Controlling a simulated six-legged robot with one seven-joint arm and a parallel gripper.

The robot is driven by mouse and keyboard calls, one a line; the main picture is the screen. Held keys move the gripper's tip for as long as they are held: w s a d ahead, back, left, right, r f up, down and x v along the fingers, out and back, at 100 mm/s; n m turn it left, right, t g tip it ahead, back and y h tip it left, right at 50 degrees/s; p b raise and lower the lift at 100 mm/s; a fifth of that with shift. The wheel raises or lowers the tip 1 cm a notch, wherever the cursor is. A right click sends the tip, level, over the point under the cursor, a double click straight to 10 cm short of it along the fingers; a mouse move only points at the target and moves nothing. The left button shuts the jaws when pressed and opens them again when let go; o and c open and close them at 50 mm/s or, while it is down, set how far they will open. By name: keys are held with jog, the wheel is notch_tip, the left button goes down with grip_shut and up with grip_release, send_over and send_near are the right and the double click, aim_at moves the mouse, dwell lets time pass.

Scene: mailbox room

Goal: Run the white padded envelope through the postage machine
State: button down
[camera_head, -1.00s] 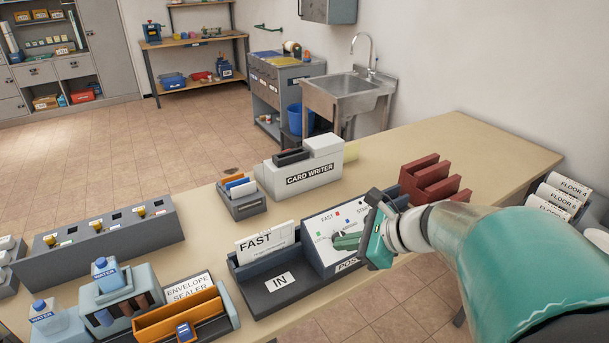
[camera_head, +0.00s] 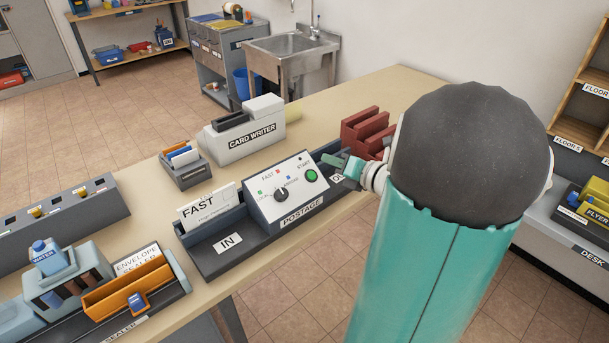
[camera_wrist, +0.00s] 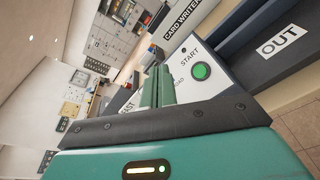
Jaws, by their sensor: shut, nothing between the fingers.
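The postage machine (camera_head: 287,195) stands on the bench, with a dial, a green START button (camera_head: 312,176) and FAST lettering on its white sloped panel. Its dark IN tray (camera_head: 205,262) is on the left. Its OUT tray (camera_wrist: 264,62) is on the right, partly hidden by my gripper in the head view. A white card marked FAST (camera_head: 208,208) stands upright at the back of the IN tray. I cannot make out a padded envelope for certain. My gripper (camera_head: 343,165) is shut and empty, beside the machine's right end near the START button; its fingers also show in the wrist view (camera_wrist: 157,88).
A card writer (camera_head: 245,130), a small card holder (camera_head: 184,168) and a red rack (camera_head: 366,135) stand behind the machine. An orange envelope sealer (camera_head: 125,285) is at the left. A desk with trays (camera_head: 585,210) is at the right. The bench's far right end is clear.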

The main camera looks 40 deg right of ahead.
aim_at(312, 175)
jog(key=shift+s+d+m, duration=0.1)
jog(key=shift+d+m, duration=0.2)
jog(key=shift+d, duration=0.05)
jog(key=shift+f, duration=0.15)
jog(key=shift+w+a+f, duration=0.1)
jog(key=shift+w+f, duration=0.7)
jog(key=shift+f, duration=0.4)
jog(key=shift+w+d+f, duration=0.1)
jog(key=shift+w+f, duration=0.75)
jog(key=shift+f, duration=0.3)
jog(key=shift+w+a+f, duration=0.1)
jog(key=shift+w+f, duration=0.7)
jog(key=shift+f, duration=0.4)
jog(key=shift+w+f, duration=0.1)
jog(key=shift+w+f, duration=0.15)
jog(key=shift+f, duration=0.1)
